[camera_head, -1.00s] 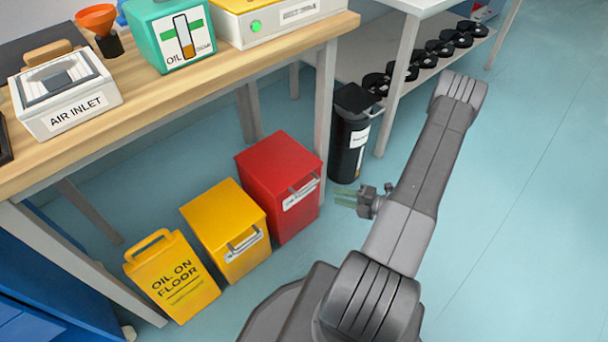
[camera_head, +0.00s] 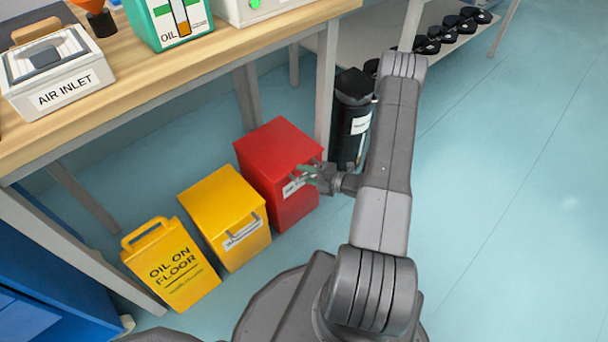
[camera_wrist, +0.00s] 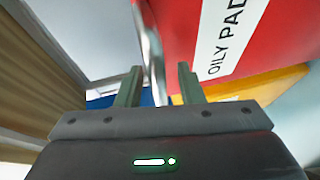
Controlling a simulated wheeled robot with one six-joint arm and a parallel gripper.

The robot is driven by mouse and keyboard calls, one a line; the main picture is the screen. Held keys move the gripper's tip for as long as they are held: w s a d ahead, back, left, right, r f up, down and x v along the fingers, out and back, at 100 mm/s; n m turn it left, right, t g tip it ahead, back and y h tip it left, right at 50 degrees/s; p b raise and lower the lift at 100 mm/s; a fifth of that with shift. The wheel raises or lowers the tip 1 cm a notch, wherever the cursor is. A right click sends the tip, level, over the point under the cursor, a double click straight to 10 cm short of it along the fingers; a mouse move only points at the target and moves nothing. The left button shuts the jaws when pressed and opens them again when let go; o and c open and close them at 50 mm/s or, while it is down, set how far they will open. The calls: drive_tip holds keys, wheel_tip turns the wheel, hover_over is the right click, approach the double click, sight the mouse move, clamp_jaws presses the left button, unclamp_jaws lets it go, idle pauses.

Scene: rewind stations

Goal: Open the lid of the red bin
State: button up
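The red bin (camera_head: 277,151) stands on the floor under the workbench edge, its lid closed. It also fills the upper right of the wrist view (camera_wrist: 285,30), with a white label reading "OILY PAD" (camera_wrist: 225,50). A grey bar handle (camera_wrist: 153,55) on its front lies between the lines of my two fingers. My gripper (camera_head: 308,172) is at the bin's front, covering part of the handle and label in the head view. In the wrist view my fingers (camera_wrist: 160,78) are apart, with gaps on both sides of the handle; I cannot tell whether they touch it.
A yellow bin (camera_head: 222,208) stands left of the red one, and a yellow "OIL ON FLOOR" sign (camera_head: 172,268) is farther left. The workbench (camera_head: 150,88) overhangs behind. Floor at the right is clear.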

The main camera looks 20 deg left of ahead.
drive_tip(key=shift+a, duration=0.3)
clamp_jaws()
